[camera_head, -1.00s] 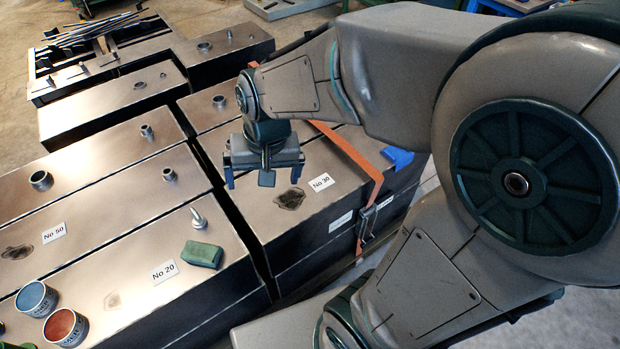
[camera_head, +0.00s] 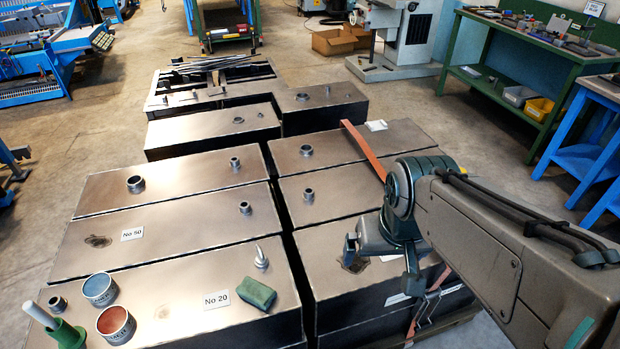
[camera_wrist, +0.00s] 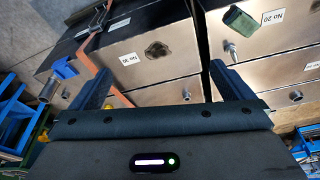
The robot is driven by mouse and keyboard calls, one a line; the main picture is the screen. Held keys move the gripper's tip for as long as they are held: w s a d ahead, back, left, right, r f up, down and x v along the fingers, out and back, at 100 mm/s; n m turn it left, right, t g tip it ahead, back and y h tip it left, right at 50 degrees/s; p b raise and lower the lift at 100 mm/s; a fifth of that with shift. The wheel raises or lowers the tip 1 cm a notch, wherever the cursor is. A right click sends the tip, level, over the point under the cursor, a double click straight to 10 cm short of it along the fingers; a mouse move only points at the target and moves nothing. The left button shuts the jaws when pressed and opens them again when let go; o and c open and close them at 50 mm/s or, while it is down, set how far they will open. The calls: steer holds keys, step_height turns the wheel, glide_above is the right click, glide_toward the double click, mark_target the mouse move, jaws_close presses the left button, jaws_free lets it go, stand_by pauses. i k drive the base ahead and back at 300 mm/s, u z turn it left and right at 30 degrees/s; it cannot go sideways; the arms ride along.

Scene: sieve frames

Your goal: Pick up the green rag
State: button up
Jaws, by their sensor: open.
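The green rag (camera_head: 256,293) is a folded dark green block lying on top of the metal box marked No 20 (camera_head: 190,318), beside a small upright metal fitting (camera_head: 261,257). In the wrist view the rag (camera_wrist: 238,21) shows near the top edge, beyond the fingers, next to the No 20 label. My gripper (camera_head: 382,253) is to the right of the rag, above the neighbouring box with the dark stain. In the wrist view my gripper (camera_wrist: 165,85) has its two fingers wide apart with nothing between them.
A blue can (camera_head: 100,289), a red can (camera_head: 116,324) and a green holder (camera_head: 62,333) stand at the front left. An orange strap (camera_head: 364,150) crosses the right boxes. Short pipe stubs rise from several box tops. A green workbench (camera_head: 520,50) stands back right.

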mark_target(261, 296)
steer(key=z, duration=0.5)
steer(key=k, duration=1.05)
steer(key=u, duration=1)
steer(key=i, duration=1.05)
steer(key=u, duration=0.5)
